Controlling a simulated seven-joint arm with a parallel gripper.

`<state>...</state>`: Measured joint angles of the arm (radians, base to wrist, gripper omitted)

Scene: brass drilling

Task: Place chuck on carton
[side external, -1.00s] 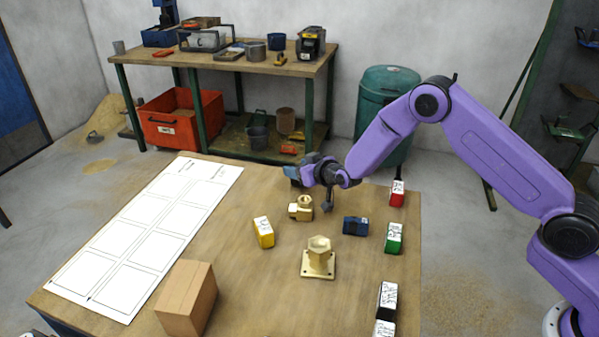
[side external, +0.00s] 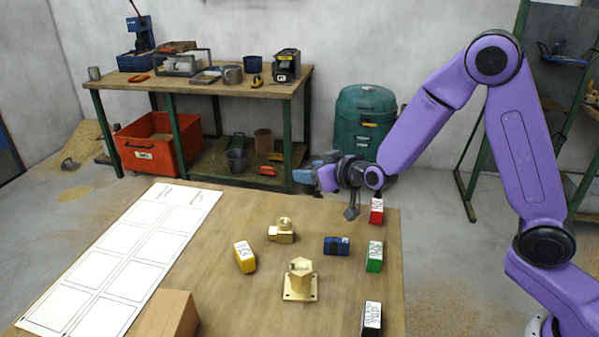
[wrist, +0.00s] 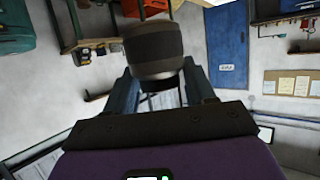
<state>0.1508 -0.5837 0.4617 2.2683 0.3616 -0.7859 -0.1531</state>
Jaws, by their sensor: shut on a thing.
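The chuck (wrist: 153,48) is a dark cylinder with a grey lower band, between my gripper's two blue-grey fingers in the wrist view. My gripper (side external: 303,177) is shut on it. In the side view the gripper is above the far edge of the table, pointing left and roughly level; the chuck is hard to make out there. The carton (side external: 168,320) is a plain brown box at the table's near left, cut off by the bottom edge of the picture. My gripper is well away from it, beyond and to its right.
On the table (side external: 220,290) stand a brass elbow fitting (side external: 282,232), a brass flanged hex piece (side external: 300,282), and yellow (side external: 244,257), blue (side external: 337,246), green (side external: 374,257), red (side external: 376,211) and black-and-white (side external: 371,318) blocks. A white grid sheet (side external: 125,255) lies at left.

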